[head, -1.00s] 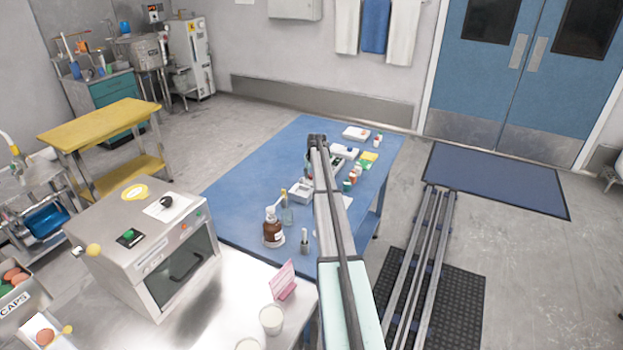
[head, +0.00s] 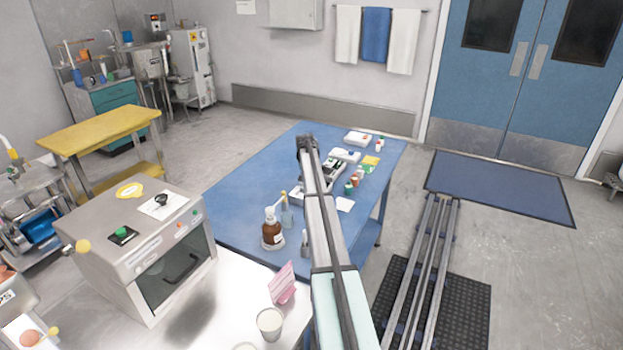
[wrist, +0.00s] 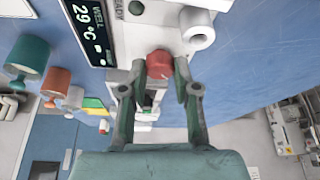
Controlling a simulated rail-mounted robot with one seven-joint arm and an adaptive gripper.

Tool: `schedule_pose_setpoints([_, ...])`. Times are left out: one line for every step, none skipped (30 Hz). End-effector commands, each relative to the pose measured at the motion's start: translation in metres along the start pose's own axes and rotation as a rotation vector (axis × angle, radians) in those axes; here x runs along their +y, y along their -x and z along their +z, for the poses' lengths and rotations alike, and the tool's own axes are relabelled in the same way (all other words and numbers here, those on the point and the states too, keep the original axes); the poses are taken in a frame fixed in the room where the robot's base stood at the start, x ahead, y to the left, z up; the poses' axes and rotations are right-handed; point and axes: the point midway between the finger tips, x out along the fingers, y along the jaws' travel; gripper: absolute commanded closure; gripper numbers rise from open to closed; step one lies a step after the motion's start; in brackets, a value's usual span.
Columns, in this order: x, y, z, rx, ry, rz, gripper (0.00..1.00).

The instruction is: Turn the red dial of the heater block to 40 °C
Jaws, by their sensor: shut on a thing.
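The red dial (wrist: 159,65) shows in the wrist view on the front of the white heater block (wrist: 148,17). The display (wrist: 90,25) beside it reads 29 °C, with the word WELL. My gripper (wrist: 160,80) is at the dial, one finger on each side, and is shut on it. In the head view my arm reaches over the blue table and hides much of the block and the dial. The fingertip contact is partly hidden by the dial and fingers.
Several small cups, one teal (wrist: 28,55) and one orange, stand left of the dial in the wrist view. A brown bottle (head: 272,236) stands on the blue table (head: 235,200) in the head view. The table's left part is clear.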

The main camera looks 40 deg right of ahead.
Motion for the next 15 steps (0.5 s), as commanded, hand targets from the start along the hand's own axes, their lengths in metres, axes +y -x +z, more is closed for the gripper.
schedule_pose_setpoints([0.0002,0.0,0.0005,-0.002,-0.001,0.001,1.0])
schedule_pose_setpoints([0.0002,0.0001,0.0005,-0.002,-0.001,0.001,1.0])
schedule_pose_setpoints([0.0002,0.0001,0.0005,-0.002,-0.001,0.001,1.0])
schedule_pose_setpoints([0.0002,0.0001,0.0005,-0.002,-0.001,0.001,1.0])
schedule_pose_setpoints([0.0002,0.0001,0.0004,-0.002,-0.001,0.001,1.0])
schedule_pose_setpoints([0.0002,0.0001,0.0004,-0.002,-0.001,0.001,1.0])
schedule_pose_setpoints([0.0002,0.0001,0.0005,-0.002,0.0,0.001,1.0])
schedule_pose_setpoints([0.0001,0.0001,0.0005,-0.002,0.0,0.001,1.0])
schedule_pose_setpoints([0.0001,0.0001,0.0005,-0.002,0.0,0.001,1.0])
schedule_pose_setpoints([0.0002,0.0001,0.0005,-0.002,0.0,0.001,0.59])
schedule_pose_setpoints([0.0002,0.0001,0.0005,-0.002,0.0,0.001,0.59])
schedule_pose_setpoints([0.0001,0.0,0.0004,-0.002,0.0,0.0,0.59])
schedule_pose_setpoints([0.0001,0.0,0.0004,-0.002,0.0,0.0,0.59])
schedule_pose_setpoints([0.0001,0.0,0.0004,-0.002,0.0,0.0,0.59])
schedule_pose_setpoints([0.0,0.0,0.0004,-0.001,0.0,0.0,0.59])
